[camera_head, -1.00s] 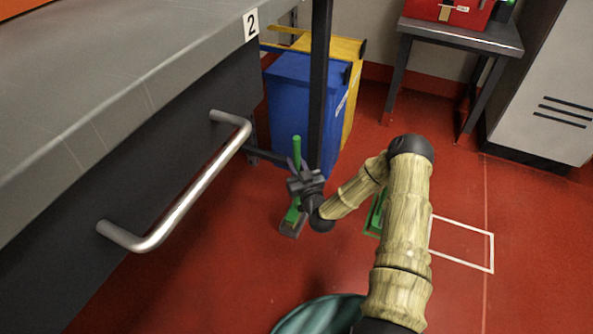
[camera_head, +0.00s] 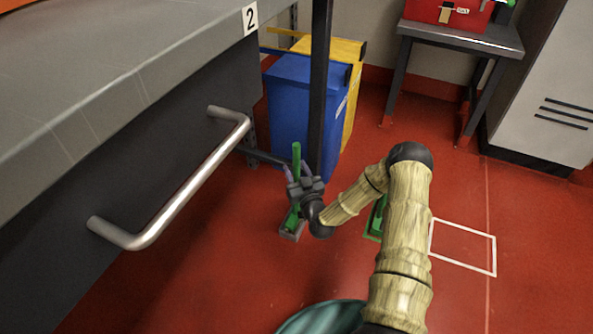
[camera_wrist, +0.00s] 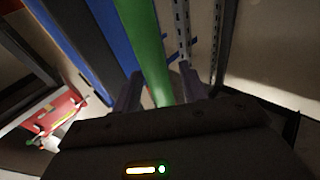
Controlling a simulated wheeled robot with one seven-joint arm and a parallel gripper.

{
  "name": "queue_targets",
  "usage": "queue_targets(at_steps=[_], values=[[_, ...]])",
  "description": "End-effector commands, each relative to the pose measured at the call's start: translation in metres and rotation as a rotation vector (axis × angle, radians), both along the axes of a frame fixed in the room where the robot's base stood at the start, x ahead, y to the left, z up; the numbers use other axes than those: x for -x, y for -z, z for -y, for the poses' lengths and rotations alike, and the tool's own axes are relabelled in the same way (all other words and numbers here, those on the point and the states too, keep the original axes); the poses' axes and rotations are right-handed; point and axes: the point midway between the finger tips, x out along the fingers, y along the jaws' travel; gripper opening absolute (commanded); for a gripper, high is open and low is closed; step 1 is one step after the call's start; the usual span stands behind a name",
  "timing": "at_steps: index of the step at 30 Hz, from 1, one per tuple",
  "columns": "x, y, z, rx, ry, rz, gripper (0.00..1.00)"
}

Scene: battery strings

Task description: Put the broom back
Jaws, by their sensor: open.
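My gripper (camera_head: 298,170) is open, with one finger on each side of the green handle. In the wrist view the handle (camera_wrist: 152,50) runs up between my two spread fingers (camera_wrist: 160,88). I cannot tell whether either finger touches it. The middle of the broom is partly hidden behind my gripper. A green marked patch (camera_head: 376,219) on the floor is partly hidden by my arm.
A grey bench (camera_head: 110,60) with a metal bar handle (camera_head: 190,190) is at the left. Blue (camera_head: 300,105) and yellow (camera_head: 352,90) bins stand behind the broom, beside a dark post (camera_head: 319,90). A white floor outline (camera_head: 462,268) lies on clear red floor at right.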

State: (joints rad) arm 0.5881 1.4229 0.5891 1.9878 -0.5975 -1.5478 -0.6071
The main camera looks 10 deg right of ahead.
Motion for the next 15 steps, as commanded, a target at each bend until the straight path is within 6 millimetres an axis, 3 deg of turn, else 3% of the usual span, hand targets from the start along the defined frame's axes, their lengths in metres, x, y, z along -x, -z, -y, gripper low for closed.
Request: queue_targets(at_steps=[5,15], values=[[0.013,-0.002,0.002,-0.001,0.001,-0.004,0.43],[0.073,0.003,0.011,0.000,0.000,-0.006,0.43]])
